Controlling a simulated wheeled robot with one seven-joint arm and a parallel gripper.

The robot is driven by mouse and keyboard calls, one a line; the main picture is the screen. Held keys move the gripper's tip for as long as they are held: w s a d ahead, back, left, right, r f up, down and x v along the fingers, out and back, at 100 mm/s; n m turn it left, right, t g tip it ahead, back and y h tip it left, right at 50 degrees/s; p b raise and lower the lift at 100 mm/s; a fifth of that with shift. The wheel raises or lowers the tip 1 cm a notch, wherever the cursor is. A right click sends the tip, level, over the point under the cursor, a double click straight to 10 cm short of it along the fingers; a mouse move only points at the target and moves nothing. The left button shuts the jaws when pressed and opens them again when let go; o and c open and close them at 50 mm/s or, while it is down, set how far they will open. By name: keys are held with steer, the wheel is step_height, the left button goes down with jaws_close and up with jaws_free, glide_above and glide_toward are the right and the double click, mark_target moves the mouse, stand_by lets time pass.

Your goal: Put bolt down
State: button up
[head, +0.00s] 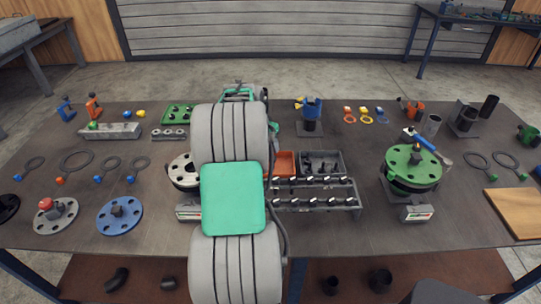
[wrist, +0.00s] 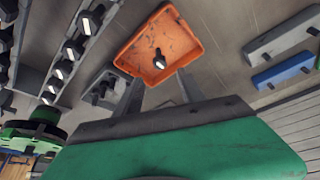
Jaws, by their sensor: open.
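A dark bolt with a light shank (wrist: 160,57) lies in the orange tray (wrist: 132,60) in the wrist view. My gripper (wrist: 160,77) is open, with its two grey fingers apart and nothing between them. The fingertips point toward the near edge of the tray, with the bolt beyond them; I cannot tell their height above it. In the head view the orange tray (head: 285,155) shows only partly, to the right of my arm, which hides the gripper and the bolt.
A green flange (head: 413,168) on a stand is farther right. A blue flange (head: 120,216) lies at left. Free table shows at front right.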

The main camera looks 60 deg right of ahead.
steer(key=w+a+r+n+t, duration=0.1)
steer(key=w+a+r+n, duration=0.25)
steer(key=a, duration=0.45)
steer(key=w+a+r+n+t+y, duration=0.1)
steer(key=w+a+r+n, duration=0.15)
steer(key=w+a, duration=0.45)
steer(key=w+a+r+n+t, duration=0.15)
steer(key=a+r, duration=0.25)
steer(key=a, duration=0.6)
steer(key=s+a+n+y, duration=0.1)
steer(key=s+a+n, duration=0.1)
steer(key=a, duration=0.7)
steer(key=s+a+f+n+y, duration=0.1)
steer(key=a+n, duration=0.4)
steer(key=a, duration=0.5)
steer(key=s+a+f+n+y, duration=0.1)
steer(key=s+a+n, duration=0.3)
steer(key=a, duration=0.6)
steer(key=shift+a+t+y, duration=0.2)
steer(key=shift+t+y, duration=0.1)
steer(key=shift+t, duration=0.05)
